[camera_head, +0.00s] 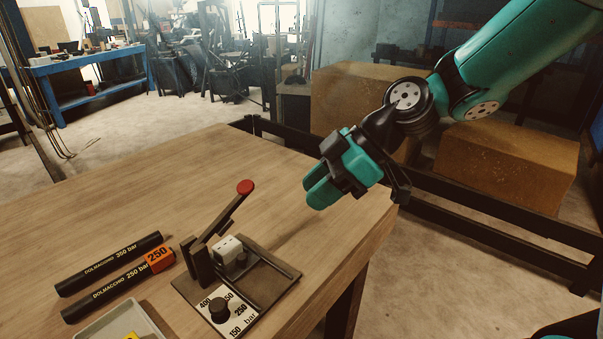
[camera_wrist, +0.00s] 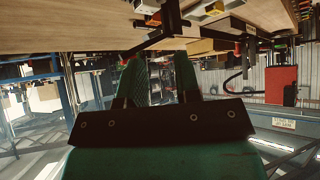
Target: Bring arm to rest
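My gripper (camera_head: 316,194) has teal fingers and hangs in the air over the right part of the wooden table (camera_head: 130,190), to the right of the crimper. In the wrist view the two fingers (camera_wrist: 160,72) stand apart with an empty gap between them. The crimper (camera_head: 238,268) sits on the table with its red-knobbed lever (camera_head: 245,188) tilted up to the right. Its pressure dial (camera_head: 219,309) has a black knob among printed bar values. My gripper is apart from the crimper and the table.
A grey tray (camera_head: 117,322) is at the front. Large tan blocks (camera_head: 508,165) stand behind my arm. The table's far middle is clear.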

